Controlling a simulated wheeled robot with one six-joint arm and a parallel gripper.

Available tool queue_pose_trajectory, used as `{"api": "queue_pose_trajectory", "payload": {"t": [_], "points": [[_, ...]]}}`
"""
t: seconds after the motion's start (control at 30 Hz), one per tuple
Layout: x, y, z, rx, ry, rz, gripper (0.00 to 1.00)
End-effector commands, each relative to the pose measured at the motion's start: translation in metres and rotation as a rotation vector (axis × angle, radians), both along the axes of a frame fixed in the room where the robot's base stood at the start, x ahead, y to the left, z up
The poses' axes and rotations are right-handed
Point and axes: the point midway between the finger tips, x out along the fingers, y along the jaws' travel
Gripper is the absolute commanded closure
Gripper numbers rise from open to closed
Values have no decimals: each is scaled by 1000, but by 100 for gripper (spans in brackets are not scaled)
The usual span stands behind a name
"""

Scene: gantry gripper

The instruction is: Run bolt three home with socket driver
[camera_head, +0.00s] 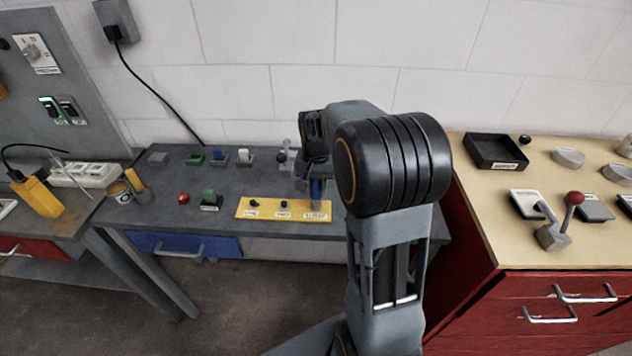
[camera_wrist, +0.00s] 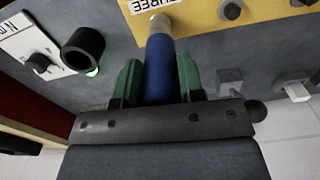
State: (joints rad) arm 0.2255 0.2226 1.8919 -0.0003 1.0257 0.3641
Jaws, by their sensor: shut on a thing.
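My gripper (camera_wrist: 158,75) is shut on the blue handle of the socket driver (camera_wrist: 158,68), between its green fingers. The driver's metal socket end (camera_wrist: 159,22) points at the yellow plate (camera_wrist: 200,18), beside the label THREE. Bolt three is hidden behind the socket, and I cannot tell how far it is seated. Two dark bolts, bolt two (camera_wrist: 230,10) and bolt one (camera_wrist: 300,2), stand on the plate. In the head view the blue driver (camera_head: 317,190) stands upright over the right end of the yellow plate (camera_head: 268,210), partly covered by my arm.
A black ring-shaped part (camera_wrist: 83,46) sits near the driver in the wrist view. A wooden-topped cabinet (camera_head: 480,200) stands close on the right.

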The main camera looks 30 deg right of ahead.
Motion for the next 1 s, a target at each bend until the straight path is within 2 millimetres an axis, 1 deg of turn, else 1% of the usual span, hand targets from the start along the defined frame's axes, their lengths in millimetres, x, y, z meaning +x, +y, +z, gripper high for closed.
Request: {"api": "queue_pose_trajectory", "payload": {"t": [0.13,0.27,1.0], "points": [[-1,0,-1,1,5,0,92],[-1,0,5,1,4,0,92],[0,0,67,-1,-1,0,92]]}}
